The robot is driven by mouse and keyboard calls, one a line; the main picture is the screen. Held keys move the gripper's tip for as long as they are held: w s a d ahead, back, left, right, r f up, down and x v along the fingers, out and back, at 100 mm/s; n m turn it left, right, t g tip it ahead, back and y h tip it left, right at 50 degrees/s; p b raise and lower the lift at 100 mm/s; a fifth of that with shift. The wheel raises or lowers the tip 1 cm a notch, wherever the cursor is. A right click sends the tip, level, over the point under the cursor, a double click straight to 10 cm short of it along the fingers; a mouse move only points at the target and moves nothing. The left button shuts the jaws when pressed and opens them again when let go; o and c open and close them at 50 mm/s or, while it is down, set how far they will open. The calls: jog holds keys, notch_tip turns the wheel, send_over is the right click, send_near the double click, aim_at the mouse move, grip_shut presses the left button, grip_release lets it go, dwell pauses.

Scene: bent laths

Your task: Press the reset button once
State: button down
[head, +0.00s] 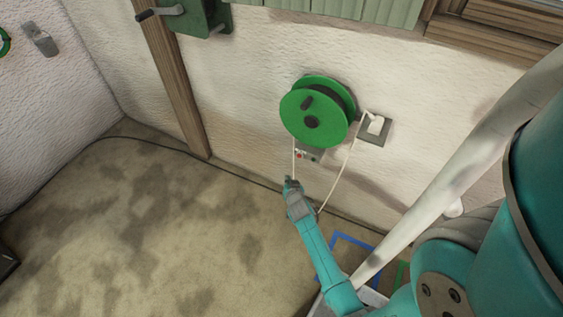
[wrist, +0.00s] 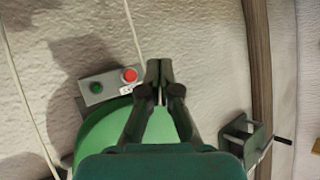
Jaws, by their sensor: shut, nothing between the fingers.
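A small grey box (head: 308,155) is on the wall just below a green reel (head: 316,112). In the wrist view, the box (wrist: 104,86) has a red button (wrist: 130,75) and a green button (wrist: 96,87). A small white label (wrist: 126,90) is beside the red button; I cannot read it, so which button is reset I cannot tell. My gripper (head: 289,181) is shut and empty, below the box in the head view. In the wrist view, its fingertips (wrist: 159,68) appear just right of the red button, with no contact visible. The reel is partly hidden behind my gripper there.
A white cord (head: 348,165) hangs in a loop from a wall plate (head: 374,127) right of the reel. A green crank box (head: 193,17) is mounted at upper left, beside a wooden post (head: 172,80). A dark cable runs along the wall's foot. The floor at left is mostly clear.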

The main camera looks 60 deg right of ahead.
aim_at(299, 156)
jog(key=shift+w+d, duration=0.15)
jog(key=shift+w, duration=0.4)
jog(key=shift+d, duration=0.1)
jog(key=d, duration=0.8)
jog(key=shift+w+d, duration=0.3)
jog(key=shift+w, duration=0.15)
jog(key=shift+d, duration=0.1)
dwell(1.0)
jog(key=shift+d, duration=0.3)
jog(key=shift+d+r, duration=0.1)
jog(key=shift+d, duration=0.45)
dwell(0.8)
jog(key=shift+a, duration=0.95)
